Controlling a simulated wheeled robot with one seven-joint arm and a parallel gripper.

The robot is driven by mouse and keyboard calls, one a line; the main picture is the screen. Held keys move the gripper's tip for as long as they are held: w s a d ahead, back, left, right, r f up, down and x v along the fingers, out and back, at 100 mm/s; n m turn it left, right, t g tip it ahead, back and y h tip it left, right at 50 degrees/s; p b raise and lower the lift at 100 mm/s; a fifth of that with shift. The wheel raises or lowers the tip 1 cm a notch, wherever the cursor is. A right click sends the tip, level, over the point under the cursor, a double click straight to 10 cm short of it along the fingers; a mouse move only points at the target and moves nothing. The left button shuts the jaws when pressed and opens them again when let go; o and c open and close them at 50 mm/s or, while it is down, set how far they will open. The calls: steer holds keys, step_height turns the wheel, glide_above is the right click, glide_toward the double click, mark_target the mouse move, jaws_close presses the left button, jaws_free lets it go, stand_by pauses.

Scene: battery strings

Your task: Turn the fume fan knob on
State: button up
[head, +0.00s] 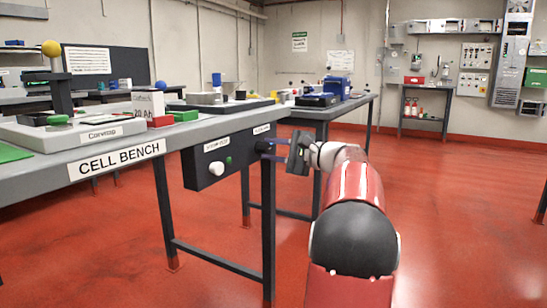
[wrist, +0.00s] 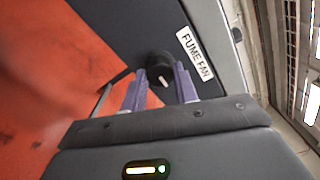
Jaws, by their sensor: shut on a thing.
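The fume fan knob (wrist: 159,68) is a round black knob with a light pointer mark, on a dark panel below the FUME FAN label (wrist: 195,52) in the wrist view. My gripper (wrist: 160,80) has its two purple-grey fingers on either side of the knob, shut on it. In the head view, my gripper (head: 279,147) reaches the right end of the dark control box (head: 200,168) under the bench edge.
The cell bench (head: 60,182) has a white knob (head: 216,168) and a green button (head: 229,160) on the same box, left of my gripper. A bench leg (head: 268,230) stands just below. A second table (head: 345,108) is behind. Red floor is open at right.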

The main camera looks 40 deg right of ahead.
steer(key=shift+n, duration=0.5)
steer(key=o, duration=1)
steer(key=shift+c, duration=0.2)
steer(key=v, duration=0.8)
